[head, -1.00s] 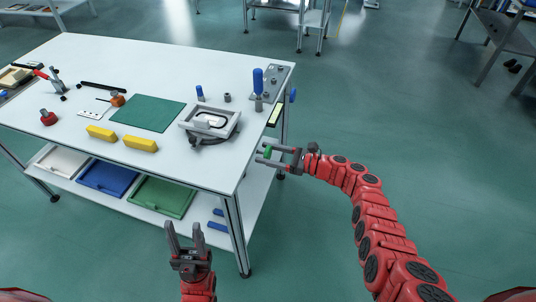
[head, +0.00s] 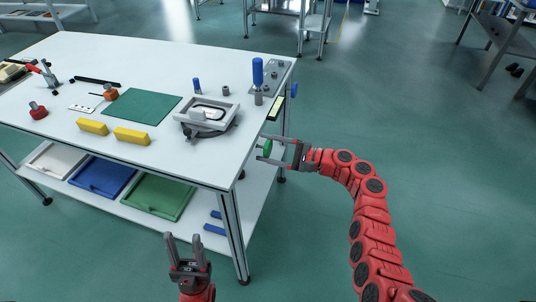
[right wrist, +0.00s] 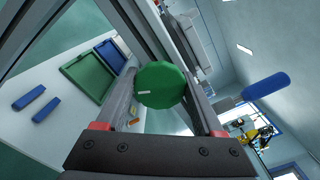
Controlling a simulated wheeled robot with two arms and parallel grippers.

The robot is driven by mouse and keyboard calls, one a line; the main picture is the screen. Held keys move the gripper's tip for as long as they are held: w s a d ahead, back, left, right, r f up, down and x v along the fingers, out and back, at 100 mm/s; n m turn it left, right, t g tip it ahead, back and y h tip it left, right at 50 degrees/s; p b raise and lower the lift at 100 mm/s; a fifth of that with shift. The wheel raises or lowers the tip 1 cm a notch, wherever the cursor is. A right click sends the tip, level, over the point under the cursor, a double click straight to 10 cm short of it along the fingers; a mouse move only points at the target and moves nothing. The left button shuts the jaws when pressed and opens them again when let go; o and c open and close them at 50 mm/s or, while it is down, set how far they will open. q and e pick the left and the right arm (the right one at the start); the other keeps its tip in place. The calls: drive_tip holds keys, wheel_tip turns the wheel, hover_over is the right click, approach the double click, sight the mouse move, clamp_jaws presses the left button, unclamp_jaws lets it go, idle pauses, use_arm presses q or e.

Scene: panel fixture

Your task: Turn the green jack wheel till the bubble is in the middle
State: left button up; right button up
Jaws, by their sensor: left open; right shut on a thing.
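The green jack wheel (head: 267,148) sits at the right side of the table, just below the edge of its top. My right gripper (head: 261,147) is shut on it, with one finger on each side. In the right wrist view the wheel (right wrist: 160,85) shows as a faceted green disc with a small white mark, between the two fingers. A level vial with a pale yellow-green face (head: 275,108) lies on the right edge of the tabletop. Its bubble is too small to make out. My left gripper (head: 185,237) is open and empty in front of the table.
The white tabletop (head: 215,170) carries a grey framed device (head: 207,116), yellow blocks (head: 131,136), a green mat (head: 142,107) and a blue-handled tool (head: 257,73). Trays, including a green one (head: 158,196), stand on the lower shelf.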

drive_tip(key=n+b, duration=0.4)
drive_tip(key=b, duration=0.1)
drive_tip(key=n+b, duration=0.5)
drive_tip(key=f+n+b, duration=0.1)
drive_tip(key=n+b, duration=0.3)
drive_tip(key=b, duration=0.2)
drive_tip(key=shift+n, duration=0.3)
drive_tip(key=shift+n+b, duration=0.65)
drive_tip(key=shift+n, duration=0.05)
drive_tip(key=shift+r+n+b, duration=0.15)
drive_tip(key=shift+n+b, duration=0.7)
drive_tip(key=shift+n, duration=0.05)
drive_tip(key=o, duration=1.4)
drive_tip(key=shift+r, duration=0.1)
drive_tip(key=shift+c, duration=0.2)
drive_tip(key=shift+d, duration=0.15)
